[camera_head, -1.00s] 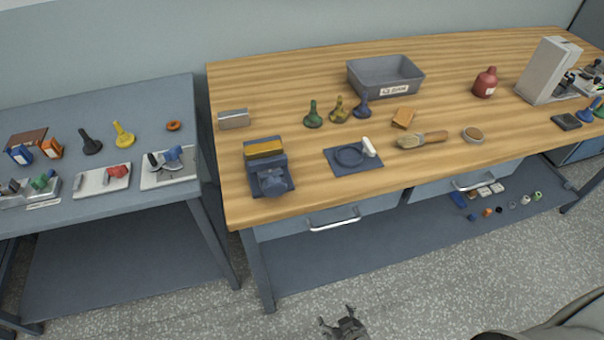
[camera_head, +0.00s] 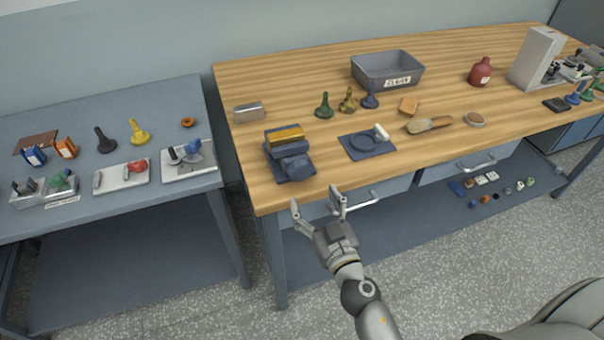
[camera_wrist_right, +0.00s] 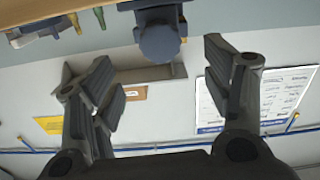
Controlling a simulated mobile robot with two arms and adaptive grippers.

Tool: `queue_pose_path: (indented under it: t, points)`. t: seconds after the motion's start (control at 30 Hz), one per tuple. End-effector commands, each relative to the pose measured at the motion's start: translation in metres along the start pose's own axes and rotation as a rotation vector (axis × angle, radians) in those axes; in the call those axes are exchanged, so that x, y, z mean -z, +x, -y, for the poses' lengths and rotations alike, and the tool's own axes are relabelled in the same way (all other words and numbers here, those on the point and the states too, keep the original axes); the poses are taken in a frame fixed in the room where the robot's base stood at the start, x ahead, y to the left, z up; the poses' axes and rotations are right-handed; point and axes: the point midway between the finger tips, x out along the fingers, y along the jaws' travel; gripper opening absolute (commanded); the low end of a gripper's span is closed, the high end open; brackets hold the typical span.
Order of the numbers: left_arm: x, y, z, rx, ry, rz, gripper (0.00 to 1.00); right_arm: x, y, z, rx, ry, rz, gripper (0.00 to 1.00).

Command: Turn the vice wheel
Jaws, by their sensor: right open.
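A dark blue vice (camera_head: 290,167) with a yellow block (camera_head: 285,135) in its jaws stands near the wooden bench's front left edge. Its front has a rounded blue part; I cannot tell whether this is a wheel. A flat blue disc with a white handle (camera_head: 381,132) lies on a blue plate (camera_head: 391,147) right of the vice. My right gripper (camera_head: 318,202) is open and empty, below and in front of the vice, apart from it. In the right wrist view a blue-grey rounded part (camera_wrist_right: 159,40), apparently the vice, shows beyond the open fingers (camera_wrist_right: 165,90). My left gripper is not in view.
Pegs (camera_head: 348,101), a grey bin (camera_head: 388,82), a brush (camera_head: 428,125) and a red bottle (camera_head: 480,72) stand or lie farther right. A metal block (camera_head: 249,113) sits behind the vice. A drawer handle (camera_head: 357,203) juts out beside my right gripper.

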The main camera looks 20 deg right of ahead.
Motion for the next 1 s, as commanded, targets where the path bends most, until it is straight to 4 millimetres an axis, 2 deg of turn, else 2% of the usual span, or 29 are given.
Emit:
queue_pose_path:
  t: [0.2, 0.5, 0.7, 1.0]
  points:
    - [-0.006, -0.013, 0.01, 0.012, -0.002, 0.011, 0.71, 0.003, 0.036, -0.001, 0.0, -0.002, -0.001, 0.72]
    - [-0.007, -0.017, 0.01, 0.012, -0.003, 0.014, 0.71, 0.001, 0.077, 0.0, 0.0, -0.001, 0.0, 0.72]
    - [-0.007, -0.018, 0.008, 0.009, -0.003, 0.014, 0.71, 0.0, 0.089, 0.0, 0.0, -0.001, 0.001, 0.72]
    - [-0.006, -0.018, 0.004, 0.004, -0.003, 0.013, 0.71, -0.001, 0.09, 0.0, 0.0, 0.0, 0.002, 0.72]
